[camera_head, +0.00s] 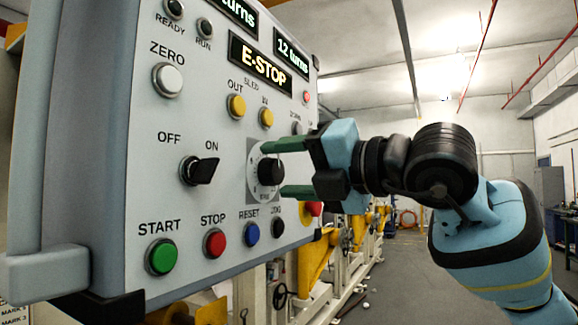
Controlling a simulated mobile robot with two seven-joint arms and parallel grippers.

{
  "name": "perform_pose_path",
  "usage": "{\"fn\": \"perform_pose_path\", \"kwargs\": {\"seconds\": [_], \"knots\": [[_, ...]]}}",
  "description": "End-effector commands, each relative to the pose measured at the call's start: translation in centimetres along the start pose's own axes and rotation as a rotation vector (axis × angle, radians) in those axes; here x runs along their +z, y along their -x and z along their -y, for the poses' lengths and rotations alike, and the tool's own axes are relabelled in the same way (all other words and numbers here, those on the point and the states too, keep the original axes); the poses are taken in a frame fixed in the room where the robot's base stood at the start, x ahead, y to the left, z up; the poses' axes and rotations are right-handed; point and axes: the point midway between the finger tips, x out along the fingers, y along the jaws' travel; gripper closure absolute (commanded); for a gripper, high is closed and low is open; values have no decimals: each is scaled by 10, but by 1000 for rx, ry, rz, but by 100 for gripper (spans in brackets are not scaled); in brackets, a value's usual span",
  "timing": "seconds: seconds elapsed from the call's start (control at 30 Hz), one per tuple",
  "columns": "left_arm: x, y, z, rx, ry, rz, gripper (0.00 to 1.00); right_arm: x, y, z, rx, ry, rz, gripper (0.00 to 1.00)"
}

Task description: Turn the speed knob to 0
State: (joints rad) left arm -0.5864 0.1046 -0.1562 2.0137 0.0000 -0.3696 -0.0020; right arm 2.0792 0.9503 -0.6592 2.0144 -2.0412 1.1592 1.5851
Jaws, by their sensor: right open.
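The speed knob (270,171) is a round black dial on a grey scale plate, on the right part of the grey control panel (140,120). My right gripper (282,169) is open, with one green finger above the knob and one below it. The fingertips reach close to the panel face; I cannot tell whether they touch the knob. The knob's pointer setting and scale numbers are too small to read. My left gripper is not in view.
Left of the knob is the black OFF/ON switch (199,170). Below are the green START (162,257), red STOP (214,243), blue RESET (250,234) and black JOG (277,228) buttons. A red emergency button (314,208) sits close under the lower finger. The display reads E-STOP.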

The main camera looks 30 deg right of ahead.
Motion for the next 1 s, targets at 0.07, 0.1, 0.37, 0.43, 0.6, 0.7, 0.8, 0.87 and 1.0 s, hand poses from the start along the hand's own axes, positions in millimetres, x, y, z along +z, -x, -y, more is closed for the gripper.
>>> {"fn": "perform_pose_path", "kwargs": {"seconds": [0.07,0.1,0.37,0.43,0.6,0.7,0.8,0.87,1.0], "knots": [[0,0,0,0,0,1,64,0,-2,0,0,0,0,42],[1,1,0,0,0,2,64,0,-2,0,0,0,0,42],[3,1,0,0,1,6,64,0,-2,0,-1,0,-1,54],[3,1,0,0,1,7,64,0,-2,0,-1,0,-1,63],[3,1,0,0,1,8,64,0,-2,1,-1,0,-1,85],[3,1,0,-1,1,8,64,0,-2,1,-1,1,-1,86],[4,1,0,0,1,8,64,-1,-2,1,-1,9,-1,86],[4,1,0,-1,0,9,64,-1,-2,1,0,21,0,86],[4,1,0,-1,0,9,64,-1,-2,2,5,71,2,86]]}}
